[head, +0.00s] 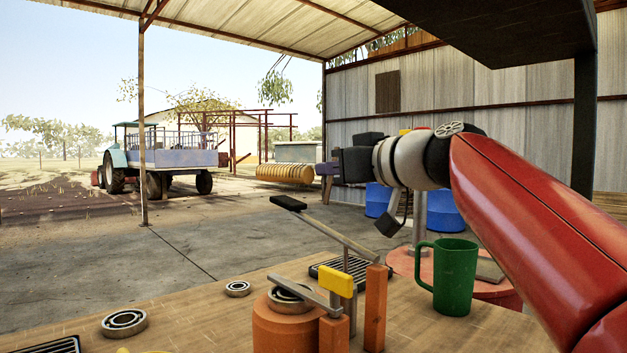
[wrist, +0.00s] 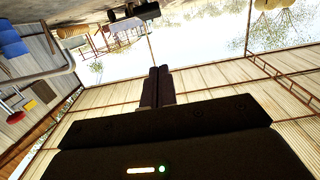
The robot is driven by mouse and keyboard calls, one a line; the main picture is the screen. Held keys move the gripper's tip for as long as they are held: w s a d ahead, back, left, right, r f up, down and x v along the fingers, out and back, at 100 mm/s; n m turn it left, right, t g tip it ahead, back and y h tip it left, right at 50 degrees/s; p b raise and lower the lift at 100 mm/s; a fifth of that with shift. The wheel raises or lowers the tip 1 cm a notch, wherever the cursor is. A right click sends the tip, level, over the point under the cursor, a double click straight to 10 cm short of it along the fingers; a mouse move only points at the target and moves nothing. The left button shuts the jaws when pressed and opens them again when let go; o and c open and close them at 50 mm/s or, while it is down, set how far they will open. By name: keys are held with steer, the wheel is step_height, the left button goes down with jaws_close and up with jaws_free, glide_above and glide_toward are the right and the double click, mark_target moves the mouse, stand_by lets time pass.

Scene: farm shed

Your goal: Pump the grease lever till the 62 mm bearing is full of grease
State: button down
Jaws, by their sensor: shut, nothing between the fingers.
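The grease lever (head: 335,230) is a long grey bar with a black grip (head: 288,202) at its raised left end. It slants down to an upright orange post (head: 375,308). A bearing (head: 290,299) lies on an orange round stand (head: 283,330), partly hidden by a grey bar with a yellow block (head: 337,281). I cannot tell which bearing is the 62 mm one, nor see grease. My gripper (head: 326,169) is above and to the right of the grip in the picture, apart from it. In the wrist view its fingers (wrist: 158,72) are together and empty.
Loose bearings (head: 124,323) (head: 237,289) lie on the wooden table (head: 200,315). A green mug (head: 453,276) stands to the right of the lever. Black slatted trays (head: 48,346) lie at the front left and behind the lever. Blue barrels (head: 444,212) stand beyond the table.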

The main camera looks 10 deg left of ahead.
steer(key=p, duration=0.3)
glide_above(295, 204)
steer(key=shift+s+d+f, duration=0.3)
steer(key=f, duration=0.3)
steer(key=shift+w+a+f+b, duration=0.25)
steer(key=shift+f+b, duration=0.05)
steer(key=shift+b, duration=0.1)
steer(key=shift+f, duration=0.4)
